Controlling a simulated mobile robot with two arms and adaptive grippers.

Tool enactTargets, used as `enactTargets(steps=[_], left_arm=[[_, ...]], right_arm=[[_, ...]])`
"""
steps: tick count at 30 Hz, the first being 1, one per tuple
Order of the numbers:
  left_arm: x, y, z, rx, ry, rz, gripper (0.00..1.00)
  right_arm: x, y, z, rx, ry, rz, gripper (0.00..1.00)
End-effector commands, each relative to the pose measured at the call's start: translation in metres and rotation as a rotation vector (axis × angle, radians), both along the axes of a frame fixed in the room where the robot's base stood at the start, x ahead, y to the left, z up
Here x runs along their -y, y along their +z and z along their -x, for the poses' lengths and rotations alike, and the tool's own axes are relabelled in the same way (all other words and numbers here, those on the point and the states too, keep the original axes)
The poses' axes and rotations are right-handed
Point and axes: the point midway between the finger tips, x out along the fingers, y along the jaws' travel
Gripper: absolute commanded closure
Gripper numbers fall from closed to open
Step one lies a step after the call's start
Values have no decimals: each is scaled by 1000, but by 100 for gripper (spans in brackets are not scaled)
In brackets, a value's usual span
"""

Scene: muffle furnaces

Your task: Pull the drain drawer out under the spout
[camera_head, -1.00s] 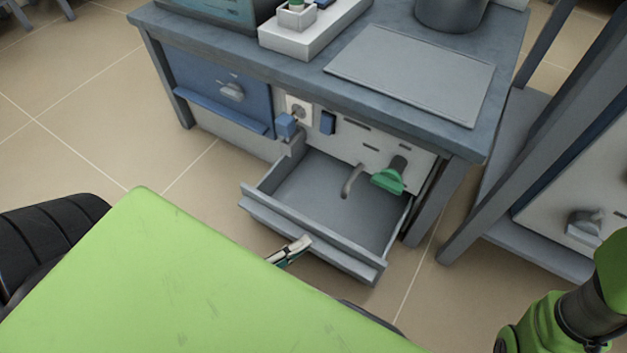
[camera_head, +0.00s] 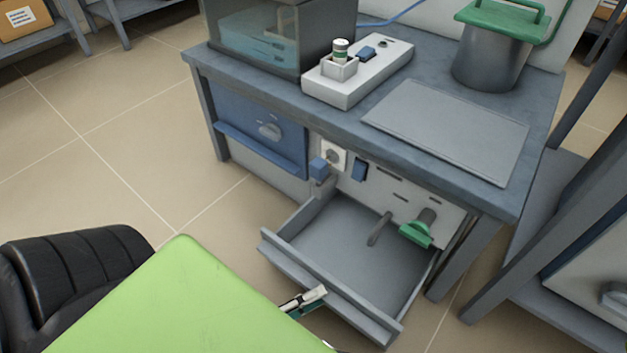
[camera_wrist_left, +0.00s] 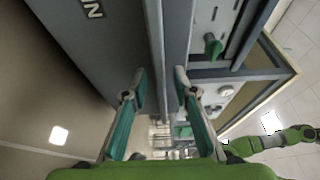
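The grey drain drawer (camera_head: 345,245) stands pulled out of the bench front, empty. The bent metal spout (camera_head: 380,228) hangs over its inside, with a green valve handle (camera_head: 417,233) to its right. My left gripper (camera_head: 318,293) is at the drawer's front panel; its base is hidden behind my green body. In the left wrist view the two fingers (camera_wrist_left: 160,80) stand on either side of the front panel's edge (camera_wrist_left: 167,40), close against it. The green handle also shows in that view (camera_wrist_left: 213,46). My right gripper is not in view.
On the bench top stand a glass-fronted box (camera_head: 285,40), a white device (camera_head: 360,75), a flat grey plate (camera_head: 447,130) and a pot with a green lid (camera_head: 493,45). A blue panel (camera_head: 262,135) is left of the drawer.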

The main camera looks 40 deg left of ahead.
Motion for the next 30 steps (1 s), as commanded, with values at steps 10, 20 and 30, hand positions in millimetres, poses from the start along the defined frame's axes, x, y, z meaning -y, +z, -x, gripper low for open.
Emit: enactTargets(steps=[10, 20, 30], left_arm=[[-17, -1, 37, -5, 1, -1, 74], [-43, -1, 95, -3, 1, -1, 74], [-50, 0, 110, 0, 0, 0, 74]], right_arm=[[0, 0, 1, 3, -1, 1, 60], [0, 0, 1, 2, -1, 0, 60], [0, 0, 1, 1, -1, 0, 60]])
